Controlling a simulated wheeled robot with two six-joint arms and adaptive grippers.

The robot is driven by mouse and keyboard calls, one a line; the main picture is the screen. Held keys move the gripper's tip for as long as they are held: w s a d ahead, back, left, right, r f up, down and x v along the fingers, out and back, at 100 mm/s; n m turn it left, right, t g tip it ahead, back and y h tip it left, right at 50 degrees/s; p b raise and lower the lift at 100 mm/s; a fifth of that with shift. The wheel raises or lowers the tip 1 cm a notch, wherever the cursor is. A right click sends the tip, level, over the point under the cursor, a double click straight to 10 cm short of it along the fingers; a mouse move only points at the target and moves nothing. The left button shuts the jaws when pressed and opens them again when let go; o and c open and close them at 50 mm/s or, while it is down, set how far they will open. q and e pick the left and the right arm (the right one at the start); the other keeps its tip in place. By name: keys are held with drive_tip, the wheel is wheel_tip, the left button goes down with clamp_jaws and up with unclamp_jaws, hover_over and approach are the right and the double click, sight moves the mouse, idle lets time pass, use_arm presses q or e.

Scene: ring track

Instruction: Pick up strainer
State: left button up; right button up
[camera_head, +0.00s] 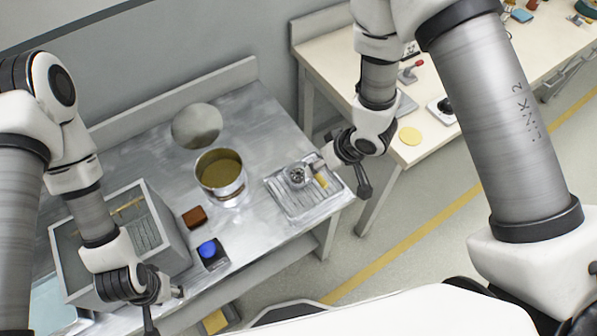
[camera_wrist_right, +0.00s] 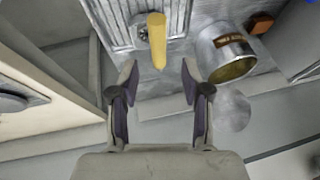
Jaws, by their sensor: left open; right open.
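The strainer appears to be the small round metal piece (camera_head: 297,175) with a yellow handle (camera_head: 320,181), resting on a ribbed metal tray (camera_head: 290,207) at the table's right end. In the right wrist view the yellow handle (camera_wrist_right: 157,42) points toward my right gripper (camera_wrist_right: 158,73), partly covering the metal part. My right gripper (camera_head: 342,176) is open and empty, its fingers apart on either side of the line of the handle, just short of its end. My left gripper (camera_head: 165,307) is open near the front edge, beside the grey bin.
A metal pot (camera_head: 220,187) with yellowish-brown contents stands left of the tray, with a round disc (camera_head: 197,126) behind it. A brown block (camera_head: 195,217) and a blue-topped item (camera_head: 208,250) lie nearer. A grey bin (camera_head: 168,225) fills the left side. A second table (camera_head: 425,150) stands right, across a gap.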

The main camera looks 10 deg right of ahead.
drive_tip(key=x, duration=0.3)
drive_tip(key=w+p+x, duration=0.1)
drive_tip(key=x, duration=0.1)
drive_tip(key=shift+w+a+f, duration=0.15)
drive_tip(key=shift+w+a, duration=0.05)
drive_tip(key=shift+a, duration=0.05)
drive_tip(key=shift+s+d, duration=0.15)
drive_tip(key=shift+s, duration=0.15)
drive_tip(key=c, duration=0.5)
clamp_jaws()
drive_tip(key=shift+r, duration=0.2)
